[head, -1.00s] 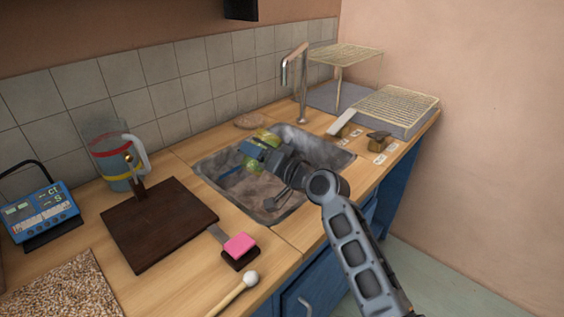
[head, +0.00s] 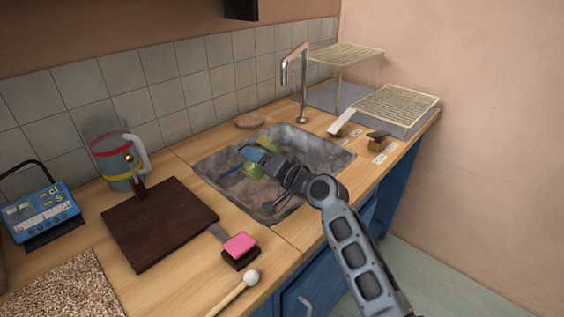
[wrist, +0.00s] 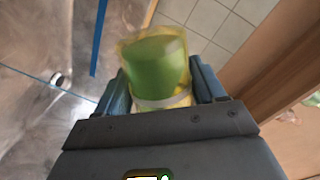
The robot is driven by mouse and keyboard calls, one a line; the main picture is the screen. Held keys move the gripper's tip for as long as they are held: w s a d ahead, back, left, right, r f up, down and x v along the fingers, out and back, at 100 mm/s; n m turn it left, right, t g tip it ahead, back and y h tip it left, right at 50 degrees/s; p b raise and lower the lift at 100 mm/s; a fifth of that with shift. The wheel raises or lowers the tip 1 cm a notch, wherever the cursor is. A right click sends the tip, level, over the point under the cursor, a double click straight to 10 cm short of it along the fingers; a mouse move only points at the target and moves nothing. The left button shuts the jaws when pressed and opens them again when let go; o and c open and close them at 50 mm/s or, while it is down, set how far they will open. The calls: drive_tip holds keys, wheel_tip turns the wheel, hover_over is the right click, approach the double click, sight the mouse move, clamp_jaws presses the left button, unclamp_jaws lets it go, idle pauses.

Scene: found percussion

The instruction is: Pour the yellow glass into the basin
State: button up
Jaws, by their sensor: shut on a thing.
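The yellow glass (wrist: 158,62) is see-through, with green inside it. It sits between both fingers of my gripper (wrist: 160,92) in the wrist view. The rest of the glass is hidden by my gripper. The basin is a worn grey metal sink. I cannot tell whether any contents are leaving the glass.
A tall tap (head: 303,85) stands behind the basin. A drying rack (head: 398,105) is at the right.

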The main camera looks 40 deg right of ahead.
drive_tip(key=shift+d+f+m+y+p, duration=0.1)
drive_tip(key=shift+f+m+y+p, duration=0.1)
drive_tip(key=shift+m+p, duration=0.4)
drive_tip(key=shift+f+m+y+p, duration=0.1)
drive_tip(key=shift+f+m+p, duration=0.15)
drive_tip(key=shift+m, duration=0.65)
idle(1.2)
drive_tip(key=shift+d+r+m+p, duration=0.55)
drive_tip(key=shift+d+m+p, duration=0.15)
drive_tip(key=shift+m, duration=0.1)
idle(0.5)
drive_tip(key=shift+w+d+r+m+y+p, duration=0.1)
drive_tip(key=shift+d+r+m+y+p, duration=0.25)
drive_tip(key=shift+m+p, duration=0.5)
idle(0.7)
